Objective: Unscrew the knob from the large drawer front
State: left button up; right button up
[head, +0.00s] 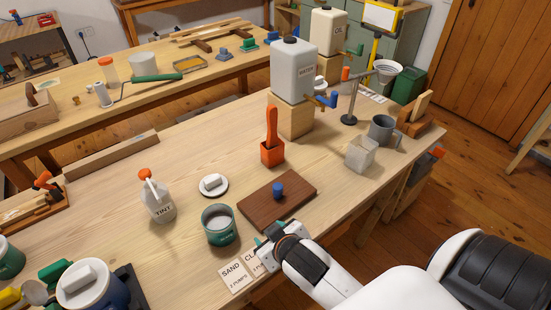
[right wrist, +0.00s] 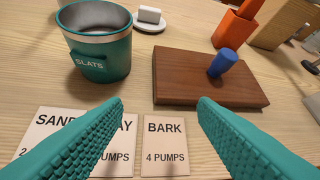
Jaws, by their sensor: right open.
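The large drawer front (head: 259,208) is a dark brown wooden board lying flat on the workbench; it also shows in the right wrist view (right wrist: 180,80). A blue knob (head: 278,190) stands upright on it, right of its middle in the right wrist view (right wrist: 222,63). My right gripper (head: 279,233) is at the bench's front edge, just in front of the board. Its teal fingers are apart and empty in the right wrist view (right wrist: 160,106), pointing toward the board, with the knob beyond the right fingertip. My left gripper is not in view.
A teal mug labelled SLATS (right wrist: 98,45) stands left of the board. Label cards (head: 236,274) lie under the gripper. An orange holder (head: 271,153) and a WATER dispenser (head: 293,70) stand behind. A TINT bottle (head: 157,202) and a white-handled lid (head: 213,186) are farther left.

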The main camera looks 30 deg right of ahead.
jog(key=w+a+r+n+t+y, duration=0.2)
jog(key=w+a+r+n+t, duration=0.1)
jog(key=w+r+t, duration=0.4)
jog(key=w+a+r+n+t+y, duration=0.25)
jog(key=w+r, duration=0.25)
jog(key=r, duration=0.3)
jog(key=a+r+n+g+y, duration=0.2)
jog(key=a+r+n+y, duration=0.45)
jog(key=n+y, duration=0.3)
jog(key=n+g+h, duration=0.8)
jog(key=g+h, duration=0.5)
jog(key=g, duration=0.4)
send_over(277, 187)
notch_tip(277, 187, down, 13)
notch_tip(277, 187, down, 12)
jog(key=shift+r+p, duration=0.15)
jog(key=shift+p, duration=0.65)
